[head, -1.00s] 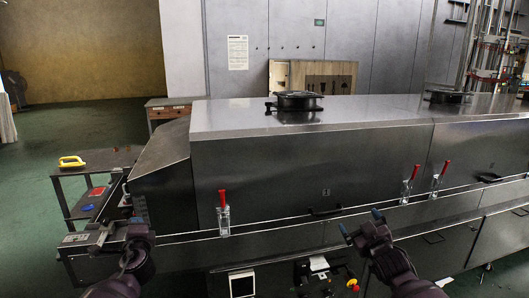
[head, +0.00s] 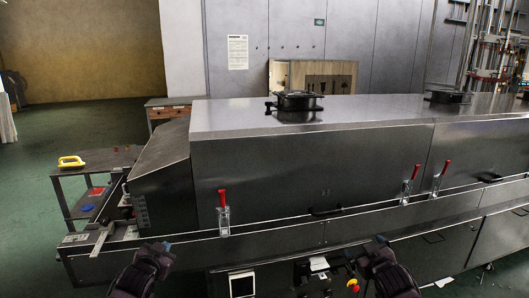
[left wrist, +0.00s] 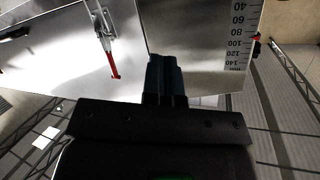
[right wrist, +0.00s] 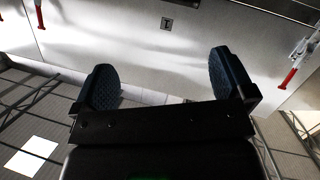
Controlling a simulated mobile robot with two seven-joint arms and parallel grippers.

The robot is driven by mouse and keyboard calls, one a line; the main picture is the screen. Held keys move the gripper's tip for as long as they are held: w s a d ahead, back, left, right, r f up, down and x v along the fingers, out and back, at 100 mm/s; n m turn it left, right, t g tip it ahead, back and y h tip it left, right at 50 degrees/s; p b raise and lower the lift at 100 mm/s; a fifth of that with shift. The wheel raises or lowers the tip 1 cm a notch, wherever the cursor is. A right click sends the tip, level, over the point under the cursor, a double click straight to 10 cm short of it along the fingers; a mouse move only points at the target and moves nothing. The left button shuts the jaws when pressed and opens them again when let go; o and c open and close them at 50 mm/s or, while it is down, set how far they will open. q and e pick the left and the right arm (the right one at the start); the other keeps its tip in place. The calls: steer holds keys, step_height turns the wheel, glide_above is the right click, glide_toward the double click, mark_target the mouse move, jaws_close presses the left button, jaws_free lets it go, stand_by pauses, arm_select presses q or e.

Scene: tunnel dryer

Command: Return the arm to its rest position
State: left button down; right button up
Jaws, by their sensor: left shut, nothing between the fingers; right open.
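My left gripper (head: 165,246) is in front of the dryer's lower left front in the head view. In the left wrist view its fingers (left wrist: 165,78) are pressed together with nothing between them. My right gripper (head: 367,248) is in front of the dryer's lower middle panels. In the right wrist view its two dark padded fingers (right wrist: 163,80) stand wide apart and empty. Both grippers appear apart from the dryer. The steel tunnel dryer (head: 270,165) has red-handled toggle clamps along its front, one of them (head: 223,212) right of my left gripper.
A dark side table (head: 108,158) at the left holds a yellow-handled item (head: 72,162). A measuring scale (left wrist: 238,40) shows in the left wrist view. A white-framed panel (head: 242,284) and a control box (head: 325,275) lie low between my grippers. Green floor is open at far left.

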arm_select(q)
steer(key=s+d+f+n+g, duration=0.1)
steer(key=s+f, duration=0.6)
steer(key=s, duration=0.3)
steer(key=s+f+g, duration=0.1)
steer(key=s+f, duration=0.5)
steer(key=s, duration=0.5)
arm_select(e)
steer(key=s+a+f+m+g, duration=0.1)
steer(key=s+f, duration=0.6)
steer(key=s, duration=0.3)
steer(key=s+f+g, duration=0.1)
steer(key=s+f, duration=0.5)
steer(key=s, duration=0.5)
arm_select(q)
steer(key=s+d+f+n+g, duration=0.1)
steer(key=s+f+n+g, duration=0.1)
steer(key=s, duration=2)
steer(key=shift+y, duration=0.3)
arm_select(e)
steer(key=s+a+f+m+g, duration=0.1)
steer(key=s+f+m+g, duration=0.1)
steer(key=s, duration=2)
steer(key=shift+m+h, duration=0.3)
arm_select(q)
steer(key=shift+s, duration=0.1)
arm_select(e)
steer(key=shift+s, duration=0.1)
